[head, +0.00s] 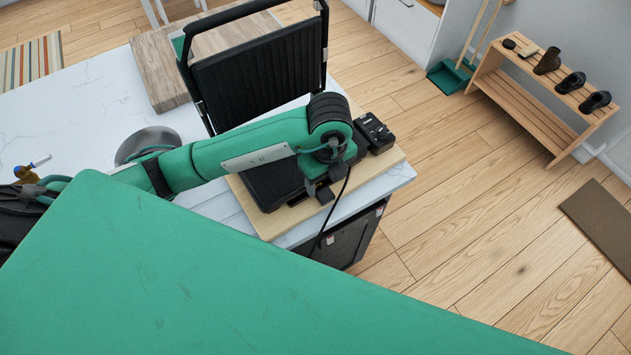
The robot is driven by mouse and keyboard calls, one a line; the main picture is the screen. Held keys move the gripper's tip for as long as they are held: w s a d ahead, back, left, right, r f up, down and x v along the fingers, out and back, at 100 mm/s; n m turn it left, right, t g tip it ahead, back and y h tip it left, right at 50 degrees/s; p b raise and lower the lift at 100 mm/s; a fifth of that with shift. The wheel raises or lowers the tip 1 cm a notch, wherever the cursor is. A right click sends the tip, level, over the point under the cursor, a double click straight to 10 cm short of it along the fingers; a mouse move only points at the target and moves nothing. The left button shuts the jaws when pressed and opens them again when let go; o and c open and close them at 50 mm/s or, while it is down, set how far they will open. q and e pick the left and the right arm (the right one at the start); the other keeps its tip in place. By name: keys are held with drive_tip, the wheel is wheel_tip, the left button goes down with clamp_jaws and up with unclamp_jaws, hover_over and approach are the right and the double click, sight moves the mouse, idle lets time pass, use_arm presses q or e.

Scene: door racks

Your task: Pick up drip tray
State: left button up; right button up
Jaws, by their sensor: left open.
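A black contact grill stands on a light wooden board (262,222) at the worktop's right end. Its ridged upper plate (262,70) is raised upright, and part of its lower plate (268,188) shows below my arm. My left gripper (317,190) is open, pointing down at the grill's right front side. I cannot tell whether it touches the grill. I cannot make out the drip tray for certain; my arm and gripper cover part of the grill. A small black block with knobs (375,132) sits right of my wrist. My right gripper is not in view.
The white marble worktop (75,105) holds a round metal vessel (150,140) and a wooden chopping board (160,65). A shoe rack (530,95) stands far right. The wooden floor between is clear.

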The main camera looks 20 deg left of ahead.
sight(325, 194)
use_arm(q)
drive_tip(key=shift+a+f+p, duration=0.1)
drive_tip(key=shift+f+p, duration=0.35)
wheel_tip(325, 194, down, 4)
drive_tip(key=shift+s+f+p, duration=0.1)
drive_tip(key=shift+p, duration=0.9)
drive_tip(key=shift+f, duration=0.2)
drive_tip(key=c, duration=1.1)
